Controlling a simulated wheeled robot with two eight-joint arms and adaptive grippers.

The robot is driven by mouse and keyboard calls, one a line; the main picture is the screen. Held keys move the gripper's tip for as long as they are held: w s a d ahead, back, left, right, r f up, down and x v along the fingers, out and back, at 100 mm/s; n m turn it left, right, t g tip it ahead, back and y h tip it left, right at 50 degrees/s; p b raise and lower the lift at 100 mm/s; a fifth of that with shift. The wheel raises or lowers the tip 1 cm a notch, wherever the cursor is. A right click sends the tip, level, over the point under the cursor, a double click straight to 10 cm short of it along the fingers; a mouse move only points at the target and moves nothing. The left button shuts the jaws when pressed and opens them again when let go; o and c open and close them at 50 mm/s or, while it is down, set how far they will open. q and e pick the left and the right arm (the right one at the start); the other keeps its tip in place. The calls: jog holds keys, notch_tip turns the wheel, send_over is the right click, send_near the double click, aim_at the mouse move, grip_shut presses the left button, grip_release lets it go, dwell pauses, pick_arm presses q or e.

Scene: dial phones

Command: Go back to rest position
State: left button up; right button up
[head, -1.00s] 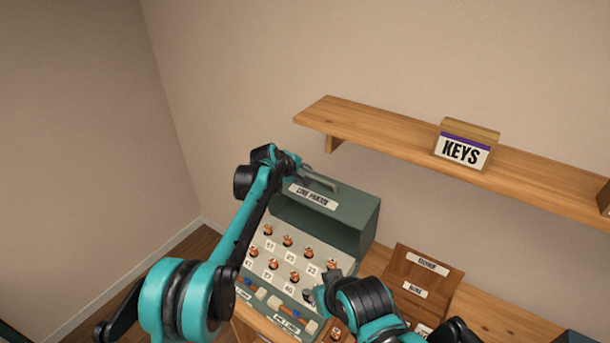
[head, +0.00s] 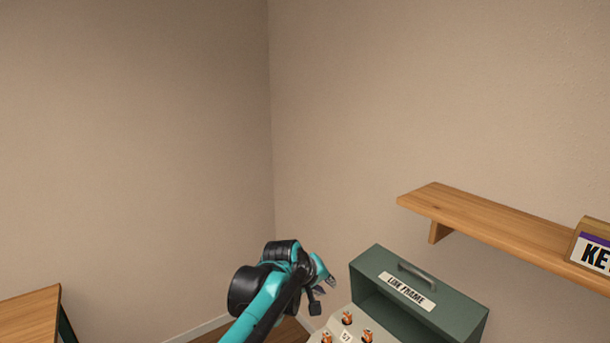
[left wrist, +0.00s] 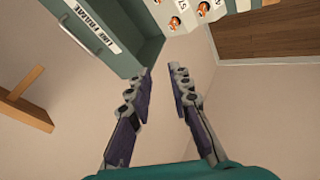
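My left gripper (head: 322,290) is in the lower middle of the head view, just left of the green box labelled LINE FRAME (head: 420,298). In the left wrist view the two fingers of this gripper (left wrist: 162,80) are spread apart with nothing between them. The green box (left wrist: 142,62) shows there at the upper left, beyond the fingertips. The gripper looks apart from the box. My right gripper is not in view.
Copper-coloured plugs (head: 347,318) stand on the sloped panel below the green box. A wooden table (head: 28,315) is at lower left. The air above my left arm is clear.

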pick_arm(q)
jog(key=s+a+f+m+y+b, duration=0.2)
jog(key=s+a+f+b, duration=0.3)
jog(key=s+a+f, duration=0.6)
jog(key=s+a+f+m+y+b, duration=0.2)
jog(key=s+a+f+b, duration=0.4)
jog(key=s+a+f, duration=0.5)
jog(key=s+a, duration=0.1)
jog(key=s, duration=0.6)
jog(key=shift+f+y, duration=0.3)
jog(key=shift+f, duration=0.05)
dwell(4.8)
